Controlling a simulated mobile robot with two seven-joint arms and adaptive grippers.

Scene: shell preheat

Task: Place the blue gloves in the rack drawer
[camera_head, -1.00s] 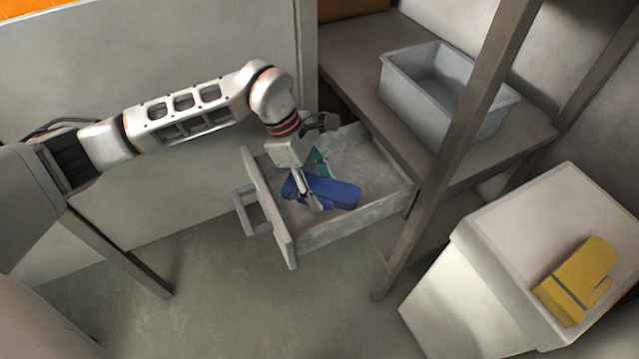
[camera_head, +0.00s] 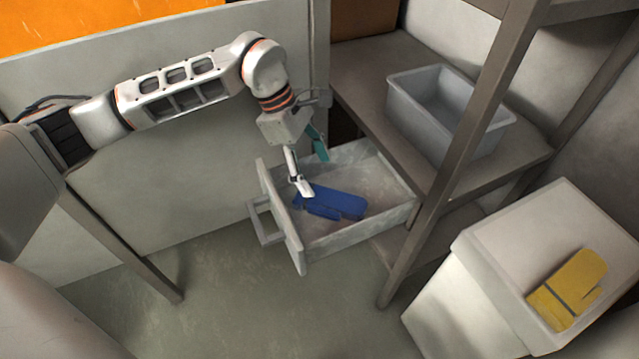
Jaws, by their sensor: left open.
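A blue glove (camera_head: 338,203) lies flat inside the open rack drawer (camera_head: 362,232). I cannot tell whether it is one glove or a stacked pair. The drawer is pulled out of the rack, its handle (camera_head: 262,222) facing left. My left gripper (camera_head: 312,171) is open above the drawer's front left part, near the left end of the blue glove. One pale finger reaches down close to the glove, and a teal finger stands apart behind it. No glove is held between the fingers. My right gripper is not in view.
A grey bin (camera_head: 430,115) stands on the rack shelf (camera_head: 375,75). A rack post (camera_head: 462,140) rises right of the drawer. A yellow glove (camera_head: 568,288) lies on a white box (camera_head: 510,240) at the lower right. The floor in front of the drawer is clear.

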